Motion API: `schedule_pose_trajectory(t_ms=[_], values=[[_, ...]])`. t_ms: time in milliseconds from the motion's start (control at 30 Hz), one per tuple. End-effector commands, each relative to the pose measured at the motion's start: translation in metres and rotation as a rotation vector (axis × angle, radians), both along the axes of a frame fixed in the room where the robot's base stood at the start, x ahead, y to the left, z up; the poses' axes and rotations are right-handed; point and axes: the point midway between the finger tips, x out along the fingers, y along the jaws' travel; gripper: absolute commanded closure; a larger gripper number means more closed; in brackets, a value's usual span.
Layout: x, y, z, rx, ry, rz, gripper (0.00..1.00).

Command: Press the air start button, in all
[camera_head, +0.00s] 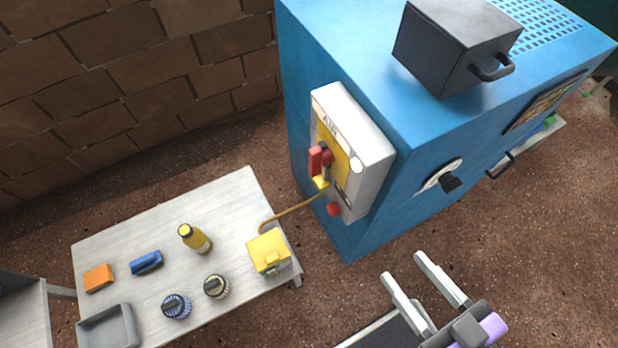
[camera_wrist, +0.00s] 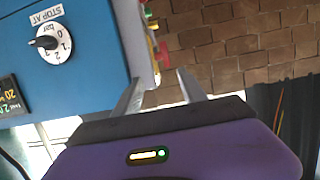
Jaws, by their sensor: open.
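A white control box (camera_head: 372,150) marked AIR is fixed to the side of the blue cabinet (camera_head: 420,150). I cannot tell which part is the air start button. In the wrist view the box (camera_wrist: 146,62) shows edge-on, with small green, red and yellow parts sticking out. My gripper (camera_head: 404,267) is open and empty, right of and nearer than the box, apart from it; its fingers also show in the wrist view (camera_wrist: 160,90).
A dial (camera_wrist: 50,42) marked STOP AT and a handle (camera_head: 500,166) stick out of the cabinet's front. A pale table (camera_head: 150,235) at left holds a yellow box (camera_head: 268,252) with a cable, a yellow bottle (camera_head: 194,238) and other small items. Floor between table and gripper is clear.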

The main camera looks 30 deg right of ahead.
Motion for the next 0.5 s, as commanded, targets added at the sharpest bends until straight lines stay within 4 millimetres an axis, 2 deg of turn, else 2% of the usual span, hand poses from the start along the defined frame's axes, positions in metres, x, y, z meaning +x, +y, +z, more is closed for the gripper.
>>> schedule_pose_trajectory(t_ms=[33,200,233,500], values=[[0.0,0.0,0.0,0.0,0.0,0.0,0.63],[0.0,0.0,0.0,0.0,0.0,0.0,0.96],[0.0,0.0,0.0,0.0,0.0,0.0,1.0],[0.0,0.0,0.0,0.0,0.0,0.0,1.0]])
